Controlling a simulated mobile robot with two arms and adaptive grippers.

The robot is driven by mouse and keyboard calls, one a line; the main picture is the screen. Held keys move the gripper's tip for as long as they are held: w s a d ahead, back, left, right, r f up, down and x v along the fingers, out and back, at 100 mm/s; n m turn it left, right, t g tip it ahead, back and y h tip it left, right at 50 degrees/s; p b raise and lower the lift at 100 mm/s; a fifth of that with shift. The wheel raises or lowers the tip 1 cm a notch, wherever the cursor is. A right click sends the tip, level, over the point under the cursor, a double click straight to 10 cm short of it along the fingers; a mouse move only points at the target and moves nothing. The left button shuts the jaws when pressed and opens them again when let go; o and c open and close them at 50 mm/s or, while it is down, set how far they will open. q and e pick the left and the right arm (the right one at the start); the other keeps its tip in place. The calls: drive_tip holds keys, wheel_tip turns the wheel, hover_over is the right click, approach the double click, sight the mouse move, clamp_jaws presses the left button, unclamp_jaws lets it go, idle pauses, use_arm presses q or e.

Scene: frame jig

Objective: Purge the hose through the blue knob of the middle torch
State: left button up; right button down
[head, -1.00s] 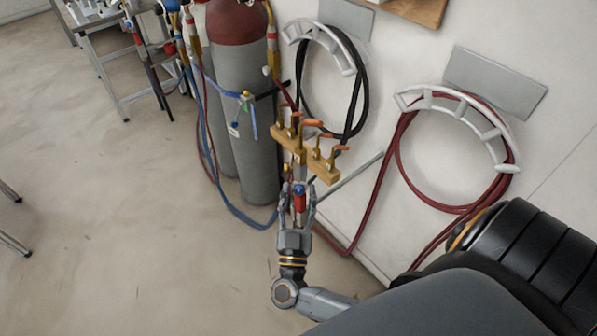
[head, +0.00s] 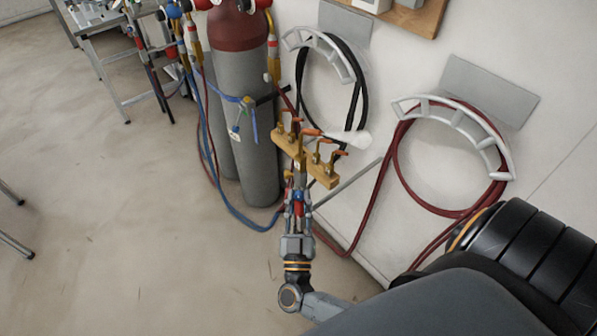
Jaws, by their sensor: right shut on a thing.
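My right gripper (head: 299,196) is in the lower middle, below the yellow torch rack (head: 322,172). Its fingers are close together on the blue knob (head: 308,195) of the middle torch; the fingers hide much of the grip. A red part (head: 299,209) shows between the fingers. The middle torch (head: 300,165) hangs upright at the rack, with its orange tip (head: 310,132) above. A white plume (head: 348,138) spreads to the right from near this tip. Other torches with orange tips hang beside it. My left gripper is not in view.
Grey gas cylinders (head: 243,95) with red tops stand behind left, with a blue hose (head: 238,212) looping beside them. A black hose (head: 362,90) and a red hose (head: 395,170) hang on wall holders.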

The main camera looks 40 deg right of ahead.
drive_tip(key=n+y+p, duration=0.1)
drive_tip(key=n+p, duration=0.1)
drive_tip(key=n+t+y+p, duration=0.1)
drive_tip(key=n+p, duration=0.1)
drive_tip(key=n, duration=0.1)
drive_tip(key=shift+r+y, duration=0.2)
drive_tip(key=shift+y, duration=0.1)
drive_tip(key=shift+f+n+y+p, duration=0.15)
drive_tip(key=shift+n+y+p, duration=0.35)
drive_tip(key=shift+n+p, duration=0.5)
drive_tip(key=c, duration=1.1)
unclamp_jaws()
drive_tip(key=shift+c, duration=0.2)
drive_tip(key=shift+s+f, duration=0.1)
drive_tip(key=shift+s, duration=0.15)
drive_tip(key=v, duration=1.1)
drive_tip(key=shift+s+f, duration=0.15)
drive_tip(key=shift+f, duration=0.1)
drive_tip(key=shift+a, duration=0.1)
